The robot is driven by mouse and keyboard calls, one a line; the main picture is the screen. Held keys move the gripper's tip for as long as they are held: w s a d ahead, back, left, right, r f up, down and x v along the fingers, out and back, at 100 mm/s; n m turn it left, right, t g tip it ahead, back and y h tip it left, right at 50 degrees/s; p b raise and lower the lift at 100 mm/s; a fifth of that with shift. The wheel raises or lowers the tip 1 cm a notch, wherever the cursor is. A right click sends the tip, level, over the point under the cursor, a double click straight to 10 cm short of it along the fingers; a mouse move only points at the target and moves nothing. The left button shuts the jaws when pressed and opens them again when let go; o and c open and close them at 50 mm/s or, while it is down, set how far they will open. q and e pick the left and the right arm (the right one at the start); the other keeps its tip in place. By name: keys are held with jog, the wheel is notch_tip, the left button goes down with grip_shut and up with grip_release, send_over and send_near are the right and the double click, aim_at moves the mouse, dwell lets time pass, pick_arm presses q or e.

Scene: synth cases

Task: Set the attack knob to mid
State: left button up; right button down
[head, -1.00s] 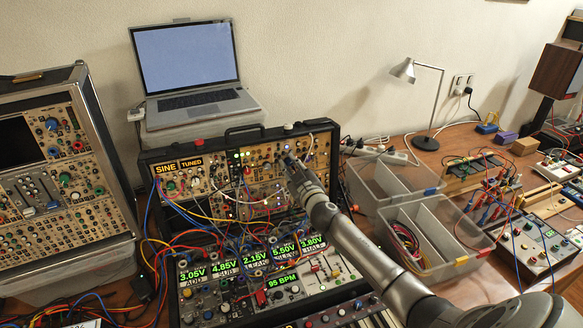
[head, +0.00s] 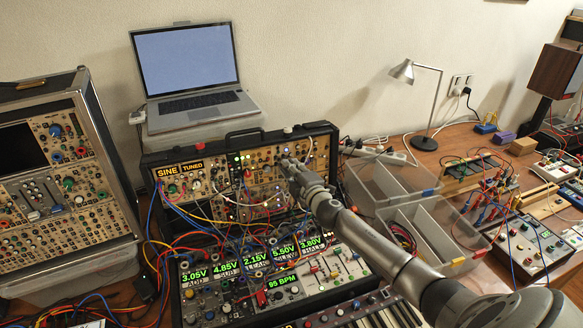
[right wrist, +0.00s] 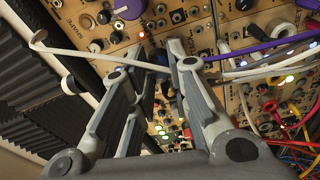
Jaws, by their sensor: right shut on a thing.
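The synth case (head: 325,130) stands below the laptop, with a beige panel full of small knobs, jacks and lights. My right gripper (head: 287,164) reaches onto the right half of this panel. In the right wrist view its two grey fingers (right wrist: 178,52) point at the panel and are shut on a small knob, which they mostly hide. I cannot read its label or see where its pointer stands. My left gripper is not in view.
Patch cables (head: 205,210) hang over the left and lower panel. White and purple cables (right wrist: 275,45) run close by the fingers. A voltage display module (head: 255,258) lies below. Clear bins (head: 428,232) stand right of the case, near my right arm.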

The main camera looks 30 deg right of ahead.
jog(key=shift+n, duration=0.9)
jog(key=c, duration=1.3)
grip_release()
jog(key=shift+c, duration=0.2)
jog(key=s+a, duration=0.1)
jog(key=s, duration=1.1)
jog(key=shift+a+r, duration=0.35)
jog(key=shift+r, duration=0.05)
jog(key=shift+f, duration=0.1)
